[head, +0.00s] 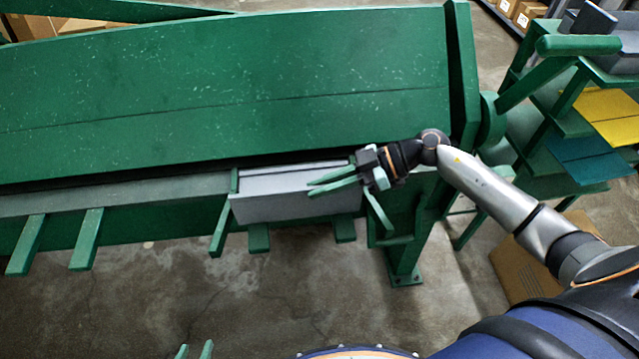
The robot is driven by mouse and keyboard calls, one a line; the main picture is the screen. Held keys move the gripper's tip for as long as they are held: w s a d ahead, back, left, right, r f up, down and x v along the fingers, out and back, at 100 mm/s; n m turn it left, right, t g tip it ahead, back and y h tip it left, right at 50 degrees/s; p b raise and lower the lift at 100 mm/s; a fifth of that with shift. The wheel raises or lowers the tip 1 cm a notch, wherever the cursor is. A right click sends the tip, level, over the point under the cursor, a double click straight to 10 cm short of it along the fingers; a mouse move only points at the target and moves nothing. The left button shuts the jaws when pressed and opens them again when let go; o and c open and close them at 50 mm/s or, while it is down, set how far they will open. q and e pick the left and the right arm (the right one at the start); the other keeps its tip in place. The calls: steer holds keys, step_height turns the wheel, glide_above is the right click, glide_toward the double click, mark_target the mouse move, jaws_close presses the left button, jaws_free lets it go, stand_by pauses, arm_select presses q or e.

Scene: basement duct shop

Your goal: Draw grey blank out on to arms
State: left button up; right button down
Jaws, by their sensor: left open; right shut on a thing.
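The grey blank (285,207) is at the front edge of the big green machine (230,90), below its sloped green face. It shows a top surface and a front face. The exact contact is hard to make out. Several green arms, such as this one (86,240), stick out from the machine's front edge. Only the green fingertips of my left gripper (194,351) show at the bottom edge, apart and empty, well away from the blank.
A green rack (515,150) at the right holds a yellow sheet (612,112), a blue-green sheet (585,158) and grey pieces (615,55). A cardboard box (525,265) stands below it. The concrete floor (120,310) in front of the machine is clear.

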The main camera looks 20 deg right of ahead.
steer(key=shift+s, duration=0.1)
steer(key=c, duration=0.8)
jaws_free()
steer(key=shift+c, duration=0.2)
steer(key=shift+d, duration=0.1)
steer(key=b+v, duration=0.1)
steer(key=v, duration=1.1)
steer(key=shift+d, duration=0.2)
